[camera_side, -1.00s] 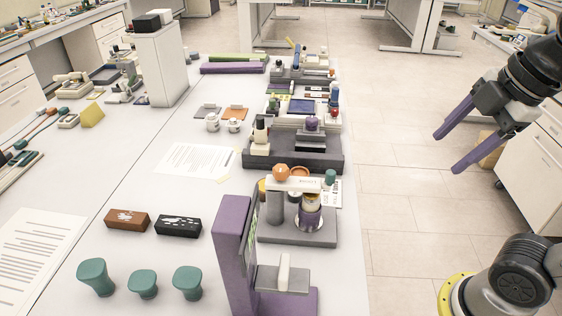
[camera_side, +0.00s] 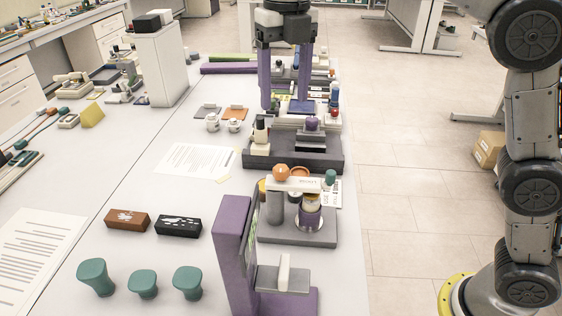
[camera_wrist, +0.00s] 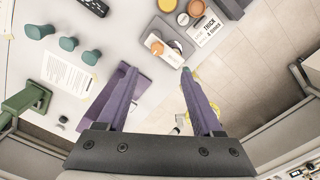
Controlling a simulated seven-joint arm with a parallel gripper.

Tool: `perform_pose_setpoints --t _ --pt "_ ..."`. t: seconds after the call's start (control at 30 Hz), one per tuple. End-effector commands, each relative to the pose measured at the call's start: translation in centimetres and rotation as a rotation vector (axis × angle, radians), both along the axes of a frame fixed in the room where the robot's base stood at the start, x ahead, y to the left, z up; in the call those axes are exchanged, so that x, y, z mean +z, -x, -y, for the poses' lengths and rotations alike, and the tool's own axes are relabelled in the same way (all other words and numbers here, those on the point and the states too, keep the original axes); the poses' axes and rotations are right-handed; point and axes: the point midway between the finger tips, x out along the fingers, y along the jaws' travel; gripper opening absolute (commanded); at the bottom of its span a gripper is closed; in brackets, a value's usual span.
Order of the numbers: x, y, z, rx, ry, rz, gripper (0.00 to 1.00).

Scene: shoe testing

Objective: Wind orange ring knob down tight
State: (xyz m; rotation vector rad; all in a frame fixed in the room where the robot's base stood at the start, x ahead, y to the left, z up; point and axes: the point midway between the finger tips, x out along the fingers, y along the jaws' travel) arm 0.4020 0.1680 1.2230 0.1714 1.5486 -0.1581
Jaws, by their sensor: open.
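On the tester with the white arm (camera_side: 306,184), a faceted orange knob (camera_side: 281,172) stands at the left end. A round orange ring-like part (camera_side: 299,172) shows just behind that arm. In the wrist view, an orange knob (camera_wrist: 158,47) sits on the white arm, and an orange disc (camera_wrist: 195,8) lies near the top edge. My gripper (camera_side: 285,104) has two purple fingers spread wide with nothing between them. In the side view it hangs in front of the rear devices, apart from the orange parts. The wrist view shows its fingers (camera_wrist: 158,72) below the tester in the picture.
A tall purple stand (camera_side: 234,250) rises in front of the tester. A grey device with a purple knob (camera_side: 311,123) stands behind it. Teal shoe-like pieces (camera_side: 143,283) and brown and black blocks (camera_side: 127,219) lie left. The table's right edge borders open floor.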

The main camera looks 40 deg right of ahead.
Motion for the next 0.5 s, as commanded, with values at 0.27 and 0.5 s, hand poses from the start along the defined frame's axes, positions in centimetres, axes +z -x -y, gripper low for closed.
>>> perform_pose_setpoints --t 0.27,0.5 --pt "-2.4 0.0 -0.8 0.016 0.009 -0.021 0.68" --pt "-6.7 0.2 -0.7 0.015 0.01 -0.022 0.68"
